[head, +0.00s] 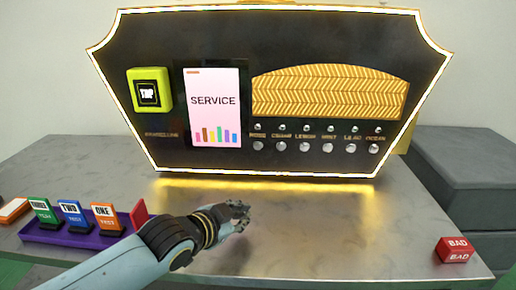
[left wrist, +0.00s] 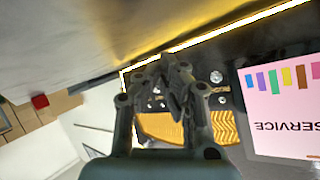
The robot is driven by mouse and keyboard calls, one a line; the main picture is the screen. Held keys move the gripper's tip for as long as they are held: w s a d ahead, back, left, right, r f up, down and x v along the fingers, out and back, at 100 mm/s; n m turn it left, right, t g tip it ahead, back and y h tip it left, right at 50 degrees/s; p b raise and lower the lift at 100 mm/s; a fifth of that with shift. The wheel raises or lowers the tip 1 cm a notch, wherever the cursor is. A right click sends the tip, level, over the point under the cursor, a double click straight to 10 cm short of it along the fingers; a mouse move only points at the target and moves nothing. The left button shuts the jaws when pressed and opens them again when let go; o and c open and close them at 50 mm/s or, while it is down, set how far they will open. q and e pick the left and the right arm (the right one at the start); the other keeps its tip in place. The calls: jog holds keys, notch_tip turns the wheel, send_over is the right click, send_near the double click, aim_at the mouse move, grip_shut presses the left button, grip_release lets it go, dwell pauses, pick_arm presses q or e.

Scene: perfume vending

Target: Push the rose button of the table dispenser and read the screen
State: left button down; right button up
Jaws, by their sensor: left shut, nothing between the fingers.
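The dispenser (head: 165,50) is a dark panel with a glowing edge, standing at the back of the table. The rose button (head: 257,145) is the round silver one at the left end of a row, with a small label above it. The screen (head: 212,122) is pink and reads "SERVICE" above several coloured bars; it shows upside down in the left wrist view (left wrist: 280,110). My left gripper (head: 243,213) is shut and empty, low in front of the panel and apart from the buttons. In the left wrist view the gripper (left wrist: 165,65) hides part of the button row. My right gripper is out of view.
A yellow-green box (head: 150,90) is on the panel's left. A purple tray (head: 70,238) with green, blue and orange cards stands at the table's left. A red "BAD" block (head: 455,250) sits at the right edge. The table between gripper and block is clear.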

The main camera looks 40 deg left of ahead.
aim_at(258, 146)
pick_arm(q)
jog(key=w+a+r+m+t+h, duration=0.1)
jog(key=w+r+m+t+h, duration=0.1)
jog(key=w+r+t, duration=0.4)
jog(key=shift+w+a+r+m+t, duration=0.3)
jog(key=shift+w+r+m, duration=0.1)
jog(key=shift+w+m, duration=0.5)
jog(key=w+a+b, duration=0.4)
jog(key=w+b, duration=0.1)
jog(key=w, duration=0.2)
jog(key=shift+w+a, duration=0.25)
jog(key=shift+a, duration=0.05)
